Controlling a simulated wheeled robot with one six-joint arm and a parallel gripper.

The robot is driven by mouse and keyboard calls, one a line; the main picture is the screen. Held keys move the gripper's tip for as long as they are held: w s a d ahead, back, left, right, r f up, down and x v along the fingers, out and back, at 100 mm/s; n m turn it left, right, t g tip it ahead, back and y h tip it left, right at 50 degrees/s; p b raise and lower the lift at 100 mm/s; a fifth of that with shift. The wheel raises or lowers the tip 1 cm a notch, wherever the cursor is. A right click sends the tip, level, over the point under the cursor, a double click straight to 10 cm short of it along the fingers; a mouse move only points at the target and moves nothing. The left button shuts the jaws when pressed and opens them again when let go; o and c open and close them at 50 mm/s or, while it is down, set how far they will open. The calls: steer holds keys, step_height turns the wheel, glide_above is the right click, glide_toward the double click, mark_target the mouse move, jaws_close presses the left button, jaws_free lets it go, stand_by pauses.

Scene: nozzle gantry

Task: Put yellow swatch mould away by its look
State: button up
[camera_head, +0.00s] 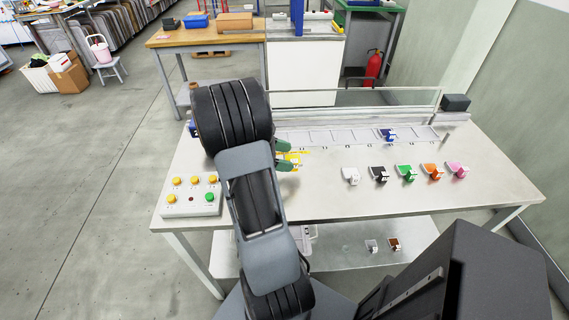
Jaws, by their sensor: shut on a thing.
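My gripper (283,156) has green fingers and shows just right of my arm's dark elbow, above the table. It is shut on the yellow swatch mould (293,158), a small yellow piece partly hidden by the fingers. A long pale tray with slots (338,137) runs along the back of the table. A blue mould (388,134) sits in it toward the right. My arm hides the left end of the tray.
White (350,175), black (379,174), green (405,172), orange (432,171) and pink (457,169) moulds stand in a row on the table (480,195). A button panel (191,197) lies at the left. The lower shelf holds a white mould (372,246) and a brown mould (394,244).

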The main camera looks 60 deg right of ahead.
mark_target(285, 175)
steer(key=shift+w+d+f, duration=0.1)
steer(key=shift+d+f, duration=0.1)
steer(key=shift+f, duration=0.1)
step_height(285, 175, down, 2)
steer(key=shift+f, duration=0.55)
steer(key=shift+f, duration=0.1)
steer(key=shift+f, duration=0.55)
steer(key=o, duration=0.9)
steer(key=shift+f+b, duration=0.15)
steer(key=shift+b, duration=0.15)
